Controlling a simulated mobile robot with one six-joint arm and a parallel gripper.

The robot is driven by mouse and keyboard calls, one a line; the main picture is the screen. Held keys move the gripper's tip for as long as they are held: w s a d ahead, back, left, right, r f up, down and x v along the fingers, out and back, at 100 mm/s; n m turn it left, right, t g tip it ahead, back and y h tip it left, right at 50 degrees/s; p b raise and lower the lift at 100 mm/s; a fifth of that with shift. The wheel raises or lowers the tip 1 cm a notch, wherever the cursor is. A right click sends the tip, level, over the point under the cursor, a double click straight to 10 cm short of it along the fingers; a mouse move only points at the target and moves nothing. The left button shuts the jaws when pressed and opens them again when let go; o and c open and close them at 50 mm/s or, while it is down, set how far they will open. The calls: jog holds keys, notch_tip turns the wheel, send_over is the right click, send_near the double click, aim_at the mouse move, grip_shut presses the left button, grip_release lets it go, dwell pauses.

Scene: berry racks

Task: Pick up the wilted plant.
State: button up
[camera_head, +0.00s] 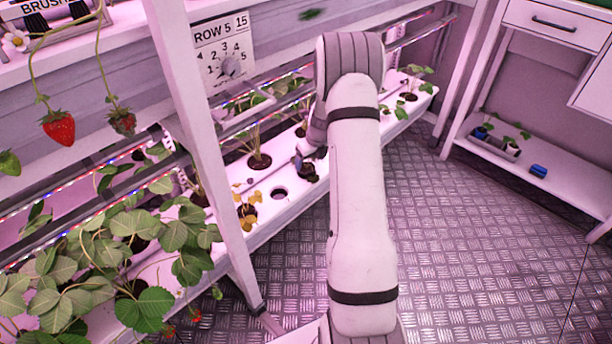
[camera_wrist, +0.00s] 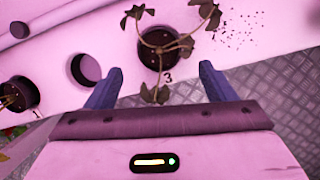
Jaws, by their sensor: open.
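The wilted plant (camera_wrist: 158,42) has thin pale stems and drooping brown leaves. It sits in a dark round pot at the hole marked 3 in the white rack channel. In the head view the plant (camera_head: 308,174) is a small dark clump just below my wrist. My gripper (camera_wrist: 160,70) is open, with one blue finger to each side below the pot in the wrist view. Nothing is between the fingers except a drooping leaf that overlaps the gap in the picture. The fingers appear apart from the pot. In the head view my arm hides most of the gripper.
An empty hole (camera_head: 279,193) lies beside the wilted plant, then a yellow-leaved plant (camera_head: 247,212). A green seedling (camera_head: 259,160) stands in the row behind. A white post (camera_head: 205,140) rises at the left. The metal floor (camera_head: 470,230) at the right is clear.

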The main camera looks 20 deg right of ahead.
aim_at(307, 168)
jog(key=b+x, duration=0.2)
jog(key=x, duration=0.3)
jog(key=shift+w+f, duration=0.1)
jog(key=shift+w, duration=0.15)
jog(key=shift+c, duration=0.6)
jog(key=c, duration=1)
